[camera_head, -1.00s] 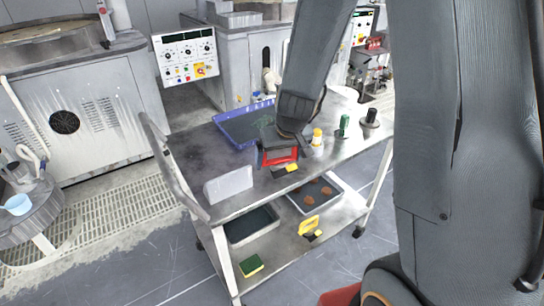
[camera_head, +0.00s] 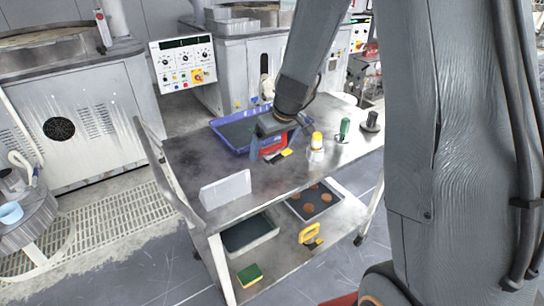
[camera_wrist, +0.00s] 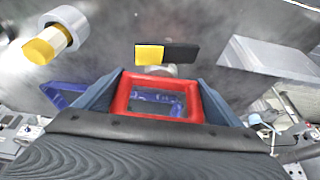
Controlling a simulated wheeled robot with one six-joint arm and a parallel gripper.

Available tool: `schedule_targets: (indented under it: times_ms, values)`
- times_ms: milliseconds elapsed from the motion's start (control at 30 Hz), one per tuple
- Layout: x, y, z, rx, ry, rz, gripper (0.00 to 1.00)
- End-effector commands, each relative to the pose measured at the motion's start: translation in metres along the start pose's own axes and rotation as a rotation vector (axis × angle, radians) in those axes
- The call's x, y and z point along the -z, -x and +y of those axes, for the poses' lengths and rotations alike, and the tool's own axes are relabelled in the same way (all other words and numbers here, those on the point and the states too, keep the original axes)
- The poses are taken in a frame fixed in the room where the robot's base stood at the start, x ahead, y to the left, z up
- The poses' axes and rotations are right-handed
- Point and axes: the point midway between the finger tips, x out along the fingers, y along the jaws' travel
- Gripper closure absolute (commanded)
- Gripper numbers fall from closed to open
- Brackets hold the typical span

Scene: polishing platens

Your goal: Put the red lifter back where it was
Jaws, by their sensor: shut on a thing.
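The red lifter (camera_head: 273,149) is in my gripper (camera_head: 273,137) over the cart top, between the blue tray and the yellow-capped bottle. In the wrist view its red rectangular handle (camera_wrist: 160,80) sits between the two blue-grey fingers of my gripper (camera_wrist: 160,97), which is shut on it. A yellow-and-black bar (camera_wrist: 167,54) shows just beyond the handle, with a small grey round part under it. The bar also shows beside the lifter in the head view (camera_head: 287,153). I cannot tell whether it belongs to the lifter, or whether the lifter touches the cart top.
The steel cart (camera_head: 185,150) carries the blue tray (camera_head: 217,128), a yellow-capped bottle (camera_head: 316,146), a green-handled tool (camera_head: 343,129), a dark knob-like piece (camera_head: 371,122) and an upright pale plate (camera_head: 225,190). A yellow lifter (camera_head: 309,232) is on its lower shelf.

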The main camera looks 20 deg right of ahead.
Motion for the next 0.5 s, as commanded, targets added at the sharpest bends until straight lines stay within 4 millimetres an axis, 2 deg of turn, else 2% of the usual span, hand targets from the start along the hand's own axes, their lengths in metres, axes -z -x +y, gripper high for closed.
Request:
schedule_targets:
  times_ms: [233, 500]
  values:
    - [-0.011, -0.027, 0.0, -0.001, 0.0, 0.001, 0.72]
    - [-0.012, -0.03, 0.0, -0.002, 0.001, 0.002, 0.72]
